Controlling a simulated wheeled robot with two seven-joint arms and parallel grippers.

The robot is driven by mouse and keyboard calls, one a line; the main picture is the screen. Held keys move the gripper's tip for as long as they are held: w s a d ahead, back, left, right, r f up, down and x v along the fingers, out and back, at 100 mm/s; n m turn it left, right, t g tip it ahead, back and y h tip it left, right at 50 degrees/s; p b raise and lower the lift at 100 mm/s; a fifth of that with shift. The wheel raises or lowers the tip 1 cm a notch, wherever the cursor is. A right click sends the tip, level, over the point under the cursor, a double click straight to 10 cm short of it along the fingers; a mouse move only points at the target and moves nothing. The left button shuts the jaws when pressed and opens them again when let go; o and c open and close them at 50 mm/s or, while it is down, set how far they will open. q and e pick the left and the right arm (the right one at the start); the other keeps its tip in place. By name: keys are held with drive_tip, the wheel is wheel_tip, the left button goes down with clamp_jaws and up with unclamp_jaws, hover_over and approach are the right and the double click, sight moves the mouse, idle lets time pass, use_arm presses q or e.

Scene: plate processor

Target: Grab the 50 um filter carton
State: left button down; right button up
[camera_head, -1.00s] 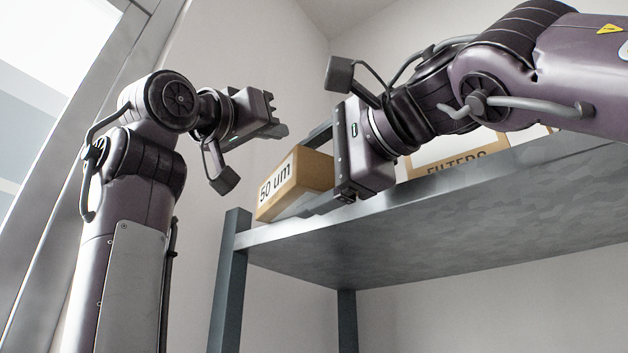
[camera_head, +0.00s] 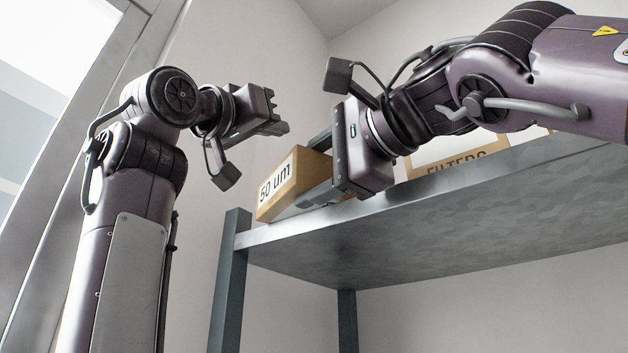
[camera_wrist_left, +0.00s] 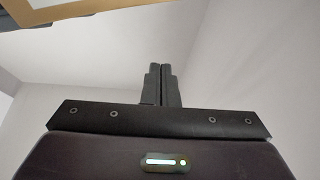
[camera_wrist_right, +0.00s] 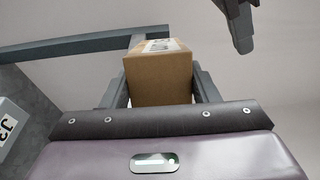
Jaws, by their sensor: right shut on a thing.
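The brown 50 um carton (camera_head: 285,187) sits at the left end of the high metal shelf, its printed label facing left. My right gripper (camera_head: 318,172) reaches in from the right with its fingers around the carton. In the right wrist view the carton (camera_wrist_right: 160,78) fills the space between the two fingers, one along each side, and the gripper is shut on it. My left gripper (camera_head: 280,126) is up and to the left of the carton, apart from it. In the left wrist view its fingers (camera_wrist_left: 162,85) are together with nothing between them.
A larger carton marked FILTERS (camera_head: 455,158) stands on the shelf (camera_head: 420,210), behind my right arm. The shelf's upright post (camera_head: 232,270) is below the 50 um carton. A wall is behind. In the right wrist view another labelled box (camera_wrist_right: 14,128) shows at far left.

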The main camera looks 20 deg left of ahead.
use_arm(q)
drive_tip(key=shift+r, duration=0.35)
drive_tip(key=v, duration=1.2)
